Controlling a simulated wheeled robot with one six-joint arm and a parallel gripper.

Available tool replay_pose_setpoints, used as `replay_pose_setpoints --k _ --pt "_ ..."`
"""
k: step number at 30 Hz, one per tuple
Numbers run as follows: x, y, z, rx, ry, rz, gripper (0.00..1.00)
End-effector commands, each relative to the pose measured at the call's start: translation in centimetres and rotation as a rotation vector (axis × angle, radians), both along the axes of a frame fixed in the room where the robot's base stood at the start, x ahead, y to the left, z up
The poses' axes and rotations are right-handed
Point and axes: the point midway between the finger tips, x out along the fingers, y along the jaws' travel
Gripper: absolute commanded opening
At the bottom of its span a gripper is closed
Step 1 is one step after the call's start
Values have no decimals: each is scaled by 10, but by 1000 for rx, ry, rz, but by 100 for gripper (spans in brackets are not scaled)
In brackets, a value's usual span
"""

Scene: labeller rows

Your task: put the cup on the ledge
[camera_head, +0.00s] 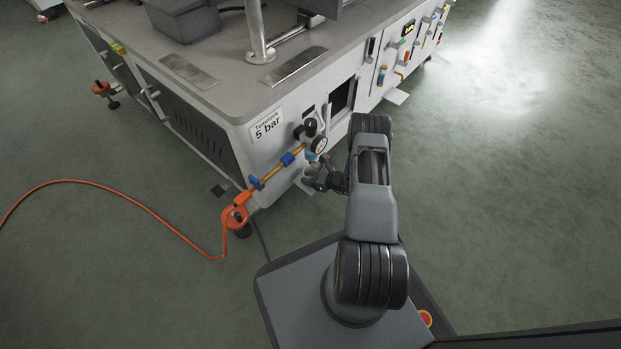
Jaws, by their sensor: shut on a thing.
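My gripper (318,180) is at the front corner of the labelling machine, just below the pressure gauge. It is shut on a small grey-green thing, which looks like the cup (310,170); it is small and partly hidden by the jaws. A pale flat ledge (304,187) juts from the machine's side low down, right by the gripper. The gripper covers part of this ledge. I cannot tell whether the cup touches it.
Another pale plate (397,97) juts out farther along the machine (215,85). The floor at right is clear.

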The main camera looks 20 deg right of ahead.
Motion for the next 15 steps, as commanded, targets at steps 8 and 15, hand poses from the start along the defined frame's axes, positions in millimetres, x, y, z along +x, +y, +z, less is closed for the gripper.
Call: replay_pose_setpoints --k 8,15 --pt "0 -1 -3 -1 -2 0 37" --pt "0 -1 -7 -1 -2 1 66"
